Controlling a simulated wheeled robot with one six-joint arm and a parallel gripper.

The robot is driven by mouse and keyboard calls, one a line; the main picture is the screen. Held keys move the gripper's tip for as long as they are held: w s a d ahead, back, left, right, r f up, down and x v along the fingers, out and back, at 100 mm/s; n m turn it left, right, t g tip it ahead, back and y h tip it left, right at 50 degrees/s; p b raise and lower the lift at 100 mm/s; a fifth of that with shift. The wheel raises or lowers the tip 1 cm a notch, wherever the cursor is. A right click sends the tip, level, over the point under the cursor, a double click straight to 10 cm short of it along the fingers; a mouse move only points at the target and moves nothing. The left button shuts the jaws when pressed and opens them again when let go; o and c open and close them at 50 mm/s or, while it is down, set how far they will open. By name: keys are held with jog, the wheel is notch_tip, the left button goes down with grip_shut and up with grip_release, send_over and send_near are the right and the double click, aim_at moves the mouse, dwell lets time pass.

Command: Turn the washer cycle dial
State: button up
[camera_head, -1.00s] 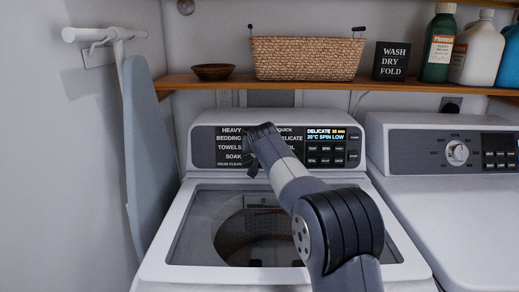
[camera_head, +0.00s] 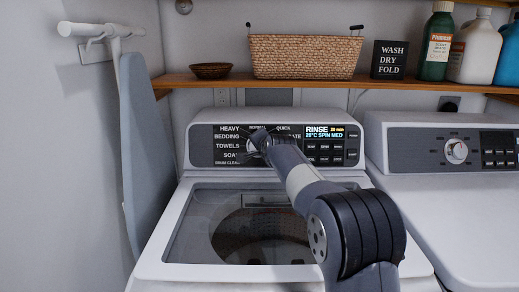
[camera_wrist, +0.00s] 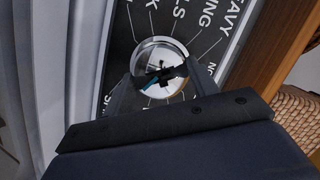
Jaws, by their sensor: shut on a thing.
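The washer (camera_head: 160,268) stands in the middle of the head view, its glass lid closed over the drum. Its cycle dial (camera_wrist: 160,52), a round silver knob, sits on the dark control panel (camera_head: 205,146) among printed cycle names. My gripper (camera_wrist: 158,80) is at the dial, its two fingers on either side of the knob and shut on it. In the head view my arm hides much of the dial. The washer display (camera_head: 324,132) reads RINSE, 20°C SPIN MED.
A dryer (camera_head: 460,205) with its own knob (camera_head: 457,151) stands at the right. A wooden shelf (camera_head: 210,82) above the washer bears a woven basket (camera_head: 305,57), a small bowl, a sign and bottles.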

jog(key=m, duration=0.3)
jog(key=m+t+b, duration=0.1)
jog(key=m, duration=0.1)
jog(key=shift+s+f+m+y, duration=0.1)
jog(key=shift+f+m+y, duration=0.2)
jog(key=shift+f, duration=0.05)
dwell(0.5)
jog(key=o, duration=1)
jog(key=shift+r, duration=0.15)
jog(key=b+v, duration=0.2)
jog(key=v, duration=0.8)
jog(key=shift+s+b, duration=0.3)
jog(key=shift+s, duration=0.1)
jog(key=shift+w, duration=0.1)
jog(key=shift+p+x, duration=1.25)
jog(key=shift+x, duration=4.1)
jog(key=shift+d+r, duration=0.1)
jog(key=shift+r, duration=0.05)
